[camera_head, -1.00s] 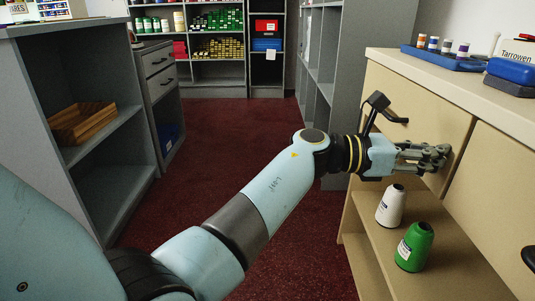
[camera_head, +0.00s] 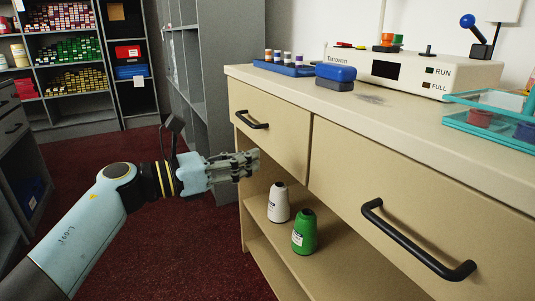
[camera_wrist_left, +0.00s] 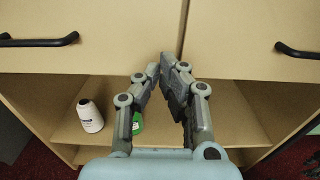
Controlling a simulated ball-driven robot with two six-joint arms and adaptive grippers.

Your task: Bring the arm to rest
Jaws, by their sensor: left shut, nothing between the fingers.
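My left gripper (camera_head: 250,163) reaches in from the left in the head view, in front of the beige counter's drawer fronts. Its fingers are shut and empty. In the left wrist view the gripper (camera_wrist_left: 163,68) points at the counter front, with open shelves below. A white spool (camera_head: 278,203) and a green spool (camera_head: 304,233) stand upright on the shelf under the drawers, below and right of the gripper. The wrist view shows the white spool (camera_wrist_left: 90,115) clearly; the green spool (camera_wrist_left: 137,122) is mostly hidden behind a finger. My right gripper is not in view.
The counter top (camera_head: 300,96) holds a blue tray of small spools (camera_head: 284,66), a blue block (camera_head: 335,74), a white machine (camera_head: 415,73) and a teal-edged clear bin (camera_head: 490,118). Black drawer handles (camera_head: 415,245) stick out. Grey shelving (camera_head: 215,60) stands behind; red floor (camera_head: 175,240) is clear.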

